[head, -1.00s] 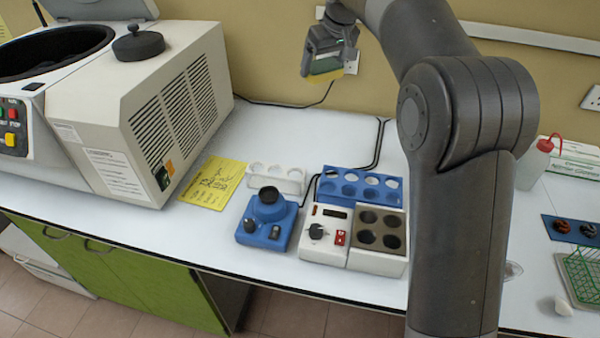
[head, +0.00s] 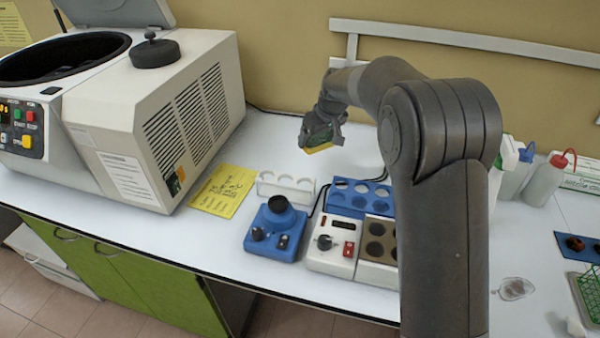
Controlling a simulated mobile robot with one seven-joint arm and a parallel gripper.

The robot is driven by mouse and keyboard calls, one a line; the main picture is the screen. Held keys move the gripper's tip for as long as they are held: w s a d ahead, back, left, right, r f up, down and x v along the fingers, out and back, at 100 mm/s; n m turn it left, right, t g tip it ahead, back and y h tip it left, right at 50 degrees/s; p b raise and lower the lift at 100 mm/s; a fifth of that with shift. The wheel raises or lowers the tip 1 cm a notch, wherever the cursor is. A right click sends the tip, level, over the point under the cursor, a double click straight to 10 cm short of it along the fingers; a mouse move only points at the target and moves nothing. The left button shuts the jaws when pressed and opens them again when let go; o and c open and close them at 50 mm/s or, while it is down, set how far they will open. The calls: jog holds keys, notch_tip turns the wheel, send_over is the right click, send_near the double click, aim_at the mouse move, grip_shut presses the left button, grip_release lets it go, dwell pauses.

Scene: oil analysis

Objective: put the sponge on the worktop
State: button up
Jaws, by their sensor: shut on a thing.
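My gripper (head: 322,138) is in the upper middle of the head view, shut on the sponge (head: 319,149). The sponge shows as a small yellow edge with green above it, largely hidden by the fingers. The gripper holds it near the back of the white worktop (head: 270,150), behind the white and blue racks. I cannot tell whether the sponge touches the surface.
A large centrifuge (head: 150,110) stands at the left, with a yellow note (head: 223,191) beside it. A blue mixer (head: 274,232), a heating block (head: 333,248), a white rack (head: 286,186) and a blue rack (head: 357,195) stand in front. Wash bottles (head: 545,182) stand at the right.

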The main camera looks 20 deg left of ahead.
jog(key=a+f, duration=0.2)
jog(key=a, duration=0.1)
jog(key=a+f, duration=0.2)
jog(key=a, duration=0.2)
jog(key=a+f, duration=0.2)
jog(key=a, duration=0.1)
jog(key=shift+a+f, duration=0.15)
jog(key=shift+a, duration=0.2)
jog(key=shift+f, duration=2)
jog(key=shift+f, duration=0.1)
jog(key=o, duration=0.8)
